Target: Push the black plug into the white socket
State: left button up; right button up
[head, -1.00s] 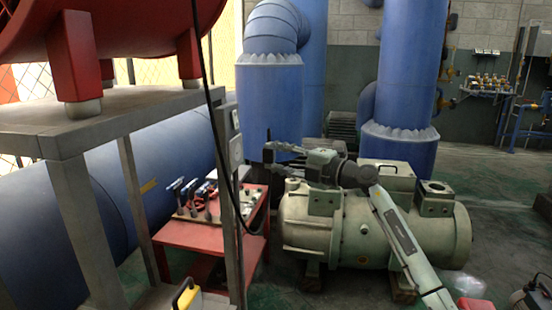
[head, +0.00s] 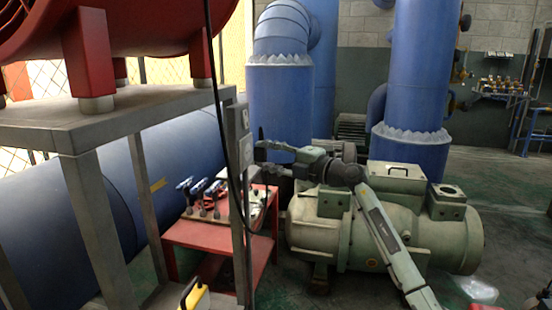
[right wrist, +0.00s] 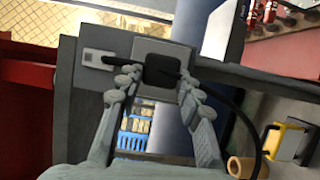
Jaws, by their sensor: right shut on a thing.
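The black plug (right wrist: 158,64) is between the fingertips of my right gripper (right wrist: 157,82), which is shut on it. The plug's black cable trails off to the lower right in the right wrist view. A pale plate shows around and behind the plug; I cannot tell whether plug and plate touch. In the head view my right gripper (head: 266,158) is just right of the white socket (head: 246,152) on the grey post. The plug is too small to make out clearly there. My left gripper is out of view.
A small pale switch plate (head: 242,117) is above the socket on the post of the grey stand (head: 95,220). The black cable (head: 219,120) hangs down past the post. A red tool cart (head: 210,237) stands behind it. A green compressor (head: 380,225) lies below my right arm.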

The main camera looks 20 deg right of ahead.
jog(key=shift+w+a, duration=0.25)
jog(key=shift+a, duration=0.15)
dwell(0.4)
jog(key=shift+p, duration=0.55)
dwell(0.8)
jog(key=shift+p, duration=0.5)
dwell(0.6)
